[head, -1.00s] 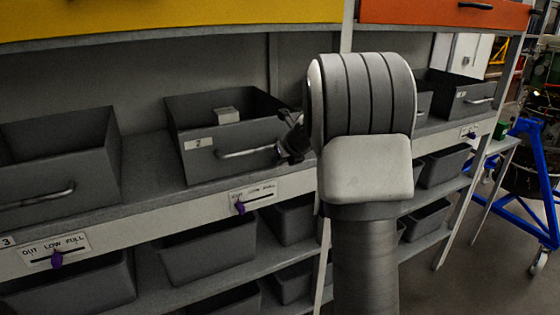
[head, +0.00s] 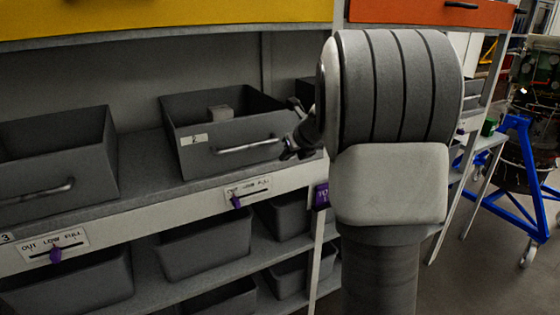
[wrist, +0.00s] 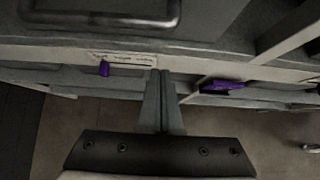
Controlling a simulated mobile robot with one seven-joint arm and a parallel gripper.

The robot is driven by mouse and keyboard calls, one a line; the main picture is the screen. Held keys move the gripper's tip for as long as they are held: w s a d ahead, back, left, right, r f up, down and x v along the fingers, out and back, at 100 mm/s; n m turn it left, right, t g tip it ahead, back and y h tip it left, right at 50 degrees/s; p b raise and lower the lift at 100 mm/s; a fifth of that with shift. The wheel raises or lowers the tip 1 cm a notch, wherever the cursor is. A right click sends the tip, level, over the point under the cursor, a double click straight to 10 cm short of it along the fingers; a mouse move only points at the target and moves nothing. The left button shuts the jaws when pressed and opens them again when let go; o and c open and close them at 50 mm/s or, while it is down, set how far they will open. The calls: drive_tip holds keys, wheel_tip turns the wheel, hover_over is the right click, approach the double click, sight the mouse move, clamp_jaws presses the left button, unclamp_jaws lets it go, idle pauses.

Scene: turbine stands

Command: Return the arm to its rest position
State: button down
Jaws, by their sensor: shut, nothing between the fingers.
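My gripper (wrist: 163,100) is shut and empty in the wrist view, its two fingers together and pointing at the shelf edge. In the head view my gripper (head: 287,155) shows as a small dark shape beside the front right of the bin marked 2. My own arm hides part of the gripper and the shelf behind it. In the head view I cannot tell whether the gripper touches the bin. The bin marked 2 (head: 190,150) stands on the upper shelf with a small grey block (head: 220,112) inside.
Another grey bin (head: 85,165) stands to the left. Sliders with purple knobs (head: 236,202) line the shelf edge (head: 150,222). Lower shelves hold several bins (head: 205,250).

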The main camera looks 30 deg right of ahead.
drive_tip(key=shift+v, duration=2.3)
